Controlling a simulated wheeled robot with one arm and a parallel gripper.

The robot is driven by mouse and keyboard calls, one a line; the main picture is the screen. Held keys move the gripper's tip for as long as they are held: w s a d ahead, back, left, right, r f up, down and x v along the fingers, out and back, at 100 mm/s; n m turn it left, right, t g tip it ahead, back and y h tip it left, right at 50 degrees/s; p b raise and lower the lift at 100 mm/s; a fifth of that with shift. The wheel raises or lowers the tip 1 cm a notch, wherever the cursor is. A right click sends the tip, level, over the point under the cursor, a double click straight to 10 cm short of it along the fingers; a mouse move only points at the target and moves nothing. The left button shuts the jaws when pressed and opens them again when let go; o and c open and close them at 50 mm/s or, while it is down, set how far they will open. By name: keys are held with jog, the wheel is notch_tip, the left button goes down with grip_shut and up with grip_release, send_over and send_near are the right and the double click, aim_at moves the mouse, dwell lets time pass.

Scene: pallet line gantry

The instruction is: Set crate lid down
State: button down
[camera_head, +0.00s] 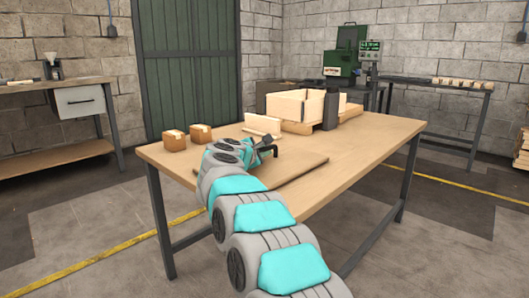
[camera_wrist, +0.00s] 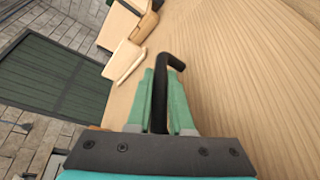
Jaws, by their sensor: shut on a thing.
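The crate lid (camera_head: 300,165) is a flat wooden panel lying level at the table's near side in the head view; I cannot tell whether it touches the table all along. Its grained face fills the right of the wrist view (camera_wrist: 235,70). A black bent handle (camera_wrist: 175,62) stands up from it. My gripper (camera_head: 268,150) is over the lid, and its green fingers (camera_wrist: 163,100) are shut on the handle. An open, light wooden crate (camera_head: 292,106) stands farther back on the table. The handle's lower part is hidden by the fingers.
The table (camera_head: 385,135) is bare at the right. A thin upright board (camera_head: 262,124) and a dark block (camera_head: 331,110) are near the crate. A side bench (camera_head: 70,83) stands at the left wall.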

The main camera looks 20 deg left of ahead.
jog(key=shift+f, duration=0.15)
jog(key=c, duration=0.8)
grip_release()
jog(key=b+v, duration=0.2)
jog(key=v, duration=1)
jog(key=shift+r, duration=0.2)
